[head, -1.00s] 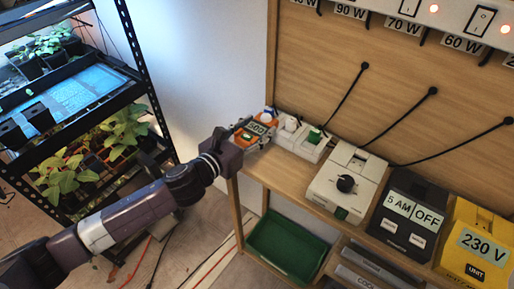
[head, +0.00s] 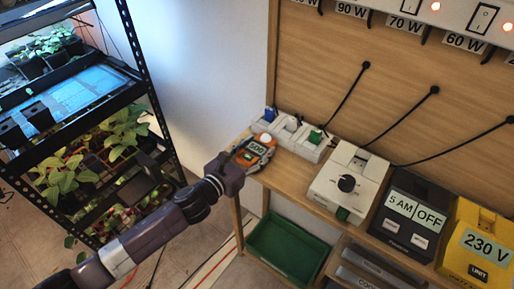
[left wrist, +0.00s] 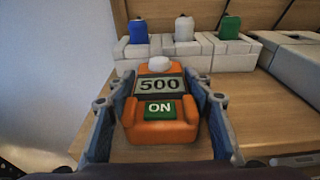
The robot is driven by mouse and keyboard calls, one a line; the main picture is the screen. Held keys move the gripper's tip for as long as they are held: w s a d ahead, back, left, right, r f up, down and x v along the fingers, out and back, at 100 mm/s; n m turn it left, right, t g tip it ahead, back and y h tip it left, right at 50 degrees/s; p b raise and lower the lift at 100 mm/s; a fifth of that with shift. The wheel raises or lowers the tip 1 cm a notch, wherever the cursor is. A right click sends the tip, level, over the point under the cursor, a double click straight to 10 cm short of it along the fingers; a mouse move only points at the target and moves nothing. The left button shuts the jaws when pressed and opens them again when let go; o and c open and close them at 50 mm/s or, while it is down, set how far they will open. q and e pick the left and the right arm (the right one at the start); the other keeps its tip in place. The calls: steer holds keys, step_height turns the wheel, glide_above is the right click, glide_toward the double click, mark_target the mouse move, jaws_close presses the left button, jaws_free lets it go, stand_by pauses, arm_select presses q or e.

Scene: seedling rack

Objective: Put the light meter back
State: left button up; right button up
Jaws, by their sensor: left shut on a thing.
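The light meter (head: 262,143) is an orange device with a white dome, a display reading 500 and a green ON label. It is at the left end of the wooden bench, just in front of the row of white sockets. My left gripper (left wrist: 160,108) is shut on it, with one blue-grey finger along each side in the left wrist view. The meter (left wrist: 160,128) looks level there. I cannot tell whether its underside touches the bench. My right gripper is not in view.
White sockets with blue, white and green switches (left wrist: 183,62) stand behind the meter. A white dial box (head: 345,186), a dark timer (head: 407,215) and a yellow unit (head: 478,245) line the bench (head: 285,175). A green bin (head: 285,252) is below. A plant rack (head: 140,70) stands left.

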arm_select(q)
steer(key=o, duration=1.5)
